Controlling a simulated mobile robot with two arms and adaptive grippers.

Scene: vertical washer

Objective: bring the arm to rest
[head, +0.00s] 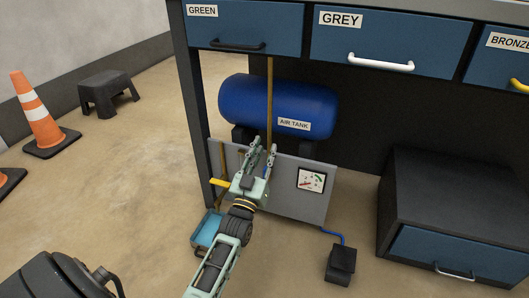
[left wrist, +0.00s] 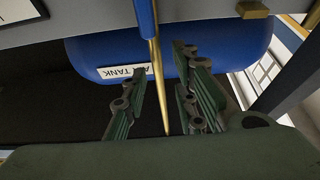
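My left gripper (head: 262,147) is in front of the grey panel below the blue air tank (head: 278,100). Its two fingers stand apart, with no object seen held between them. The left wrist view also shows the left gripper (left wrist: 161,62) with its fingers spread. A thin brass pipe (left wrist: 158,85) shows beyond the gap between them; I cannot tell whether it touches a finger. In the head view the pipe (head: 269,95) runs down in front of the tank. My right gripper is in neither view.
The workbench has blue drawers labelled green (head: 220,28) and grey (head: 392,45). A gauge (head: 311,180) sits on the grey panel. A black pedal (head: 341,265) and a dark drawer cabinet (head: 450,200) stand on the right. A cone (head: 38,115) and stool (head: 107,90) stand left; floor between is clear.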

